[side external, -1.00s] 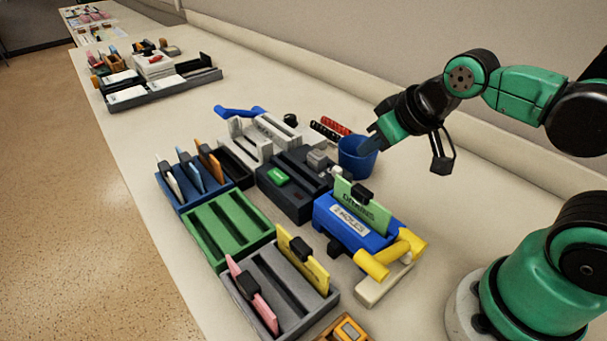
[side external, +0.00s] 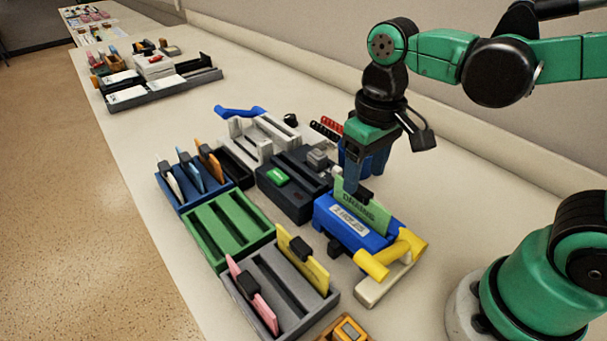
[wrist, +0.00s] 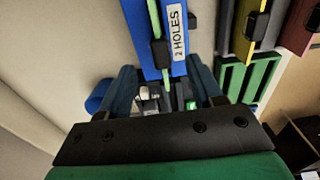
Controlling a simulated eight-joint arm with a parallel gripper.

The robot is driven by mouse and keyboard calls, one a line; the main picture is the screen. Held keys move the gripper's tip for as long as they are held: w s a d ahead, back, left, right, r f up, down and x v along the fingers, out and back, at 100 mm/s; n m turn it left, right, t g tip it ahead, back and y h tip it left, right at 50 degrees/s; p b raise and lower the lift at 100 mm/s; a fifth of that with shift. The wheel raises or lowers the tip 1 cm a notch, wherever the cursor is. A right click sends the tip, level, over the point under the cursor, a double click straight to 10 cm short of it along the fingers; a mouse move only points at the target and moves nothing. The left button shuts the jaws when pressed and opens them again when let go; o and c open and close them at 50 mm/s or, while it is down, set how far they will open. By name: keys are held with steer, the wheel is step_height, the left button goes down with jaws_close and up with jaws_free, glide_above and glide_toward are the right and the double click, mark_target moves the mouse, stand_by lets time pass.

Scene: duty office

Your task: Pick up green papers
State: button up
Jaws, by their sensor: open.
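The green papers (side external: 374,214), marked with lettering that looks like "DRAINS", stand upright in the slot of a blue hole punch (side external: 338,222) labelled "2 HOLES". A black clip (side external: 364,195) grips their upper edge. In the wrist view the papers show edge-on as a thin green strip (wrist: 155,18), with the black clip (wrist: 160,52) beyond my fingertips. My gripper (side external: 361,179) is open and points down, just behind and above the papers' far end. Its two blue fingers (wrist: 163,80) are apart with nothing held between them. Contact with the clip cannot be told.
A dark device (side external: 292,198) with a green button stands to the left. Green (side external: 228,228), grey (side external: 262,290) and blue (side external: 188,202) racks lie further left. A blue cup (side external: 380,160) is partly hidden behind my gripper.

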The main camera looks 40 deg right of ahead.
mark_target(363, 190)
steer(key=shift+a+f, duration=0.1)
steer(key=shift+f, duration=0.25)
steer(key=shift+s+f, duration=0.1)
steer(key=shift+f, duration=2.35)
jaws_close()
